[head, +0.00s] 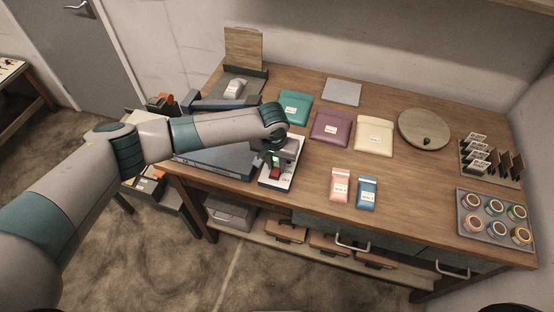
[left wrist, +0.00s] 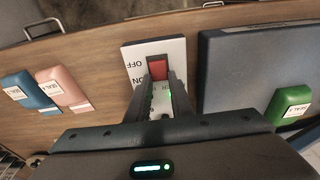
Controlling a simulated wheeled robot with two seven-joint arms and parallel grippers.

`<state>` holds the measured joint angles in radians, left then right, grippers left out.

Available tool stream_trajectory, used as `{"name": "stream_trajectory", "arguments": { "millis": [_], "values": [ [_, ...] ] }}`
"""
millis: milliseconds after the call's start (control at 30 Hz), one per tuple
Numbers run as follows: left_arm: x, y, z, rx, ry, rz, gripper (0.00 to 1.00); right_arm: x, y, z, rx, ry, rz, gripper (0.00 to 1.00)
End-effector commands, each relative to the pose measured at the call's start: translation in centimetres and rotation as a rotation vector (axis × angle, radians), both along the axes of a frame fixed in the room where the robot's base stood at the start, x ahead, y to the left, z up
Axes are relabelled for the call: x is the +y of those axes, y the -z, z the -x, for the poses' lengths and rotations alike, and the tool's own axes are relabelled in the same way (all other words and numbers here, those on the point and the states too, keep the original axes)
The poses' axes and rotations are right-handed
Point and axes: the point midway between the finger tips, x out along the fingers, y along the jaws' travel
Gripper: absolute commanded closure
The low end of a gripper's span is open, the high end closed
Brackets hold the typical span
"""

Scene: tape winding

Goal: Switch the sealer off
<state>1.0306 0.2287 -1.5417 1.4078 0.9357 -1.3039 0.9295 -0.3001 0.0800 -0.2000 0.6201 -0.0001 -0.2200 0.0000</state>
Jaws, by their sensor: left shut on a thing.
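The sealer (head: 213,161) is a blue-grey flat machine at the left of the bench, partly hidden under my left arm. It shows as a blue-grey slab in the left wrist view (left wrist: 240,65). Beside it lies a white switch plate (head: 268,182) marked OFF and ON, also in the left wrist view (left wrist: 133,54). The red switch (left wrist: 158,71) stands on the plate. My left gripper (left wrist: 157,84) is shut on the red switch, hiding its lower part in the left wrist view. Which way the switch is set I cannot tell. My right gripper is not in view.
A pink packet (head: 339,186) and a blue packet (head: 367,193) lie right of the plate. Teal (head: 295,106), purple (head: 331,128) and cream (head: 374,134) pouches lie behind. A green packet (left wrist: 288,104) lies by the sealer. A tray of tape rolls (head: 493,237) is far right.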

Motion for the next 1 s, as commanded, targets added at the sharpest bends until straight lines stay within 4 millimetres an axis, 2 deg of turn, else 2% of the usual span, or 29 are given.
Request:
{"name": "stream_trajectory", "arguments": {
  "millis": [100, 500, 900, 933, 1000],
  "values": [
    [0.18, 0.06, 0.45, -0.055, 0.000, 0.019, 1.00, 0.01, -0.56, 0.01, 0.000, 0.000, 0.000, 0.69],
    [0.31, 0.06, 1.03, -0.241, 0.000, 0.081, 1.00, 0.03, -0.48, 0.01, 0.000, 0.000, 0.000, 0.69],
    [0.37, -0.06, 0.97, -0.264, -0.001, 0.085, 1.00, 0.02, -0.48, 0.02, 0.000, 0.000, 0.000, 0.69],
    [0.37, -0.06, 0.97, -0.264, -0.001, 0.085, 0.73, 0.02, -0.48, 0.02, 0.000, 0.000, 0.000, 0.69],
    [0.36, -0.06, 0.96, -0.264, -0.001, 0.085, 0.61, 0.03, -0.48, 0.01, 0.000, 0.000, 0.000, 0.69]
  ]
}}
